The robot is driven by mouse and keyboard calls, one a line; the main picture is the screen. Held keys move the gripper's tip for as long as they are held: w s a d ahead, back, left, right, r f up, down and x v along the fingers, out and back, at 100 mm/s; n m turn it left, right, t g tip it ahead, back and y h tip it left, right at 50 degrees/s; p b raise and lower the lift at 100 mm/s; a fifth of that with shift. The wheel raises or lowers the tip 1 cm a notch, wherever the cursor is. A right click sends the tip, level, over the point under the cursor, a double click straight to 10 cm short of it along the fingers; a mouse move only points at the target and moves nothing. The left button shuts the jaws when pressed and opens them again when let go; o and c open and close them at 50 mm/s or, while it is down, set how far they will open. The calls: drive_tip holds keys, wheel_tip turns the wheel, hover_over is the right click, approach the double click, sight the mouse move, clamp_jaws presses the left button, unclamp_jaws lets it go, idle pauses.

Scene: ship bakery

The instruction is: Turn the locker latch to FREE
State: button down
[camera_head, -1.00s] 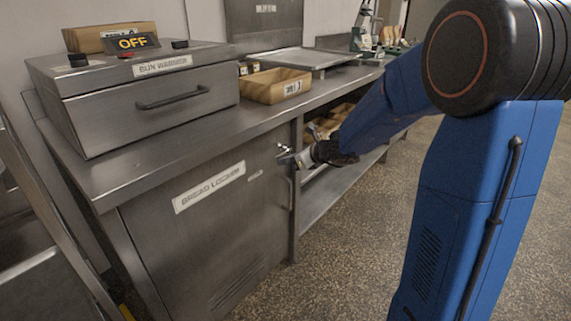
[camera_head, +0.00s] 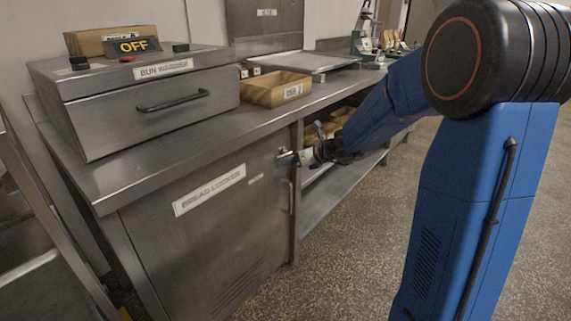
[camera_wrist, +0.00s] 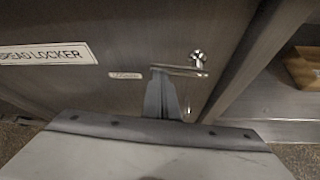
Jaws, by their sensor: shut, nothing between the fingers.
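The locker latch (camera_wrist: 180,70) is a metal lever bar with a shiny round pivot knob on the locker door (camera_wrist: 110,25). In the wrist view the bar lies nearly level, reaching left from below the knob. My gripper (camera_wrist: 163,80) is shut and empty, its fingertips right at the bar's left part; I cannot tell if they touch it. A small label plate (camera_wrist: 125,75) sits left of the latch, too blurred to read. In the head view my gripper (camera_head: 300,157) is at the door's upper right corner and hides most of the latch.
The BREAD LOCKER sign (camera_head: 209,190) is on the door, with a vertical door handle (camera_head: 290,196) below the latch. The counter (camera_head: 165,150) overhangs above, carrying the bun warmer (camera_head: 140,95) and a wooden box (camera_head: 275,88). Open shelving lies right; the floor (camera_head: 350,240) in front is clear.

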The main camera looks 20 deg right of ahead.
drive_tip(key=r+m+y, duration=0.1)
drive_tip(key=r+m+g+y, duration=0.1)
drive_tip(key=shift+w+d+m, duration=0.2)
drive_tip(key=shift+d+m, duration=0.1)
drive_tip(key=d+r+m+y, duration=0.1)
drive_tip(key=m+y, duration=0.1)
drive_tip(key=w+d+r+m+y, duration=0.1)
drive_tip(key=m+y, duration=0.1)
drive_tip(key=m, duration=0.1)
drive_tip(key=w+d+r+m+y, duration=0.1)
drive_tip(key=m+y, duration=0.1)
drive_tip(key=shift+w+d+r+g, duration=0.2)
drive_tip(key=shift+w+r+g, duration=0.05)
drive_tip(key=shift+g, duration=0.15)
drive_tip(key=shift+w+d, duration=0.1)
drive_tip(key=shift+d, duration=0.05)
idle(0.6)
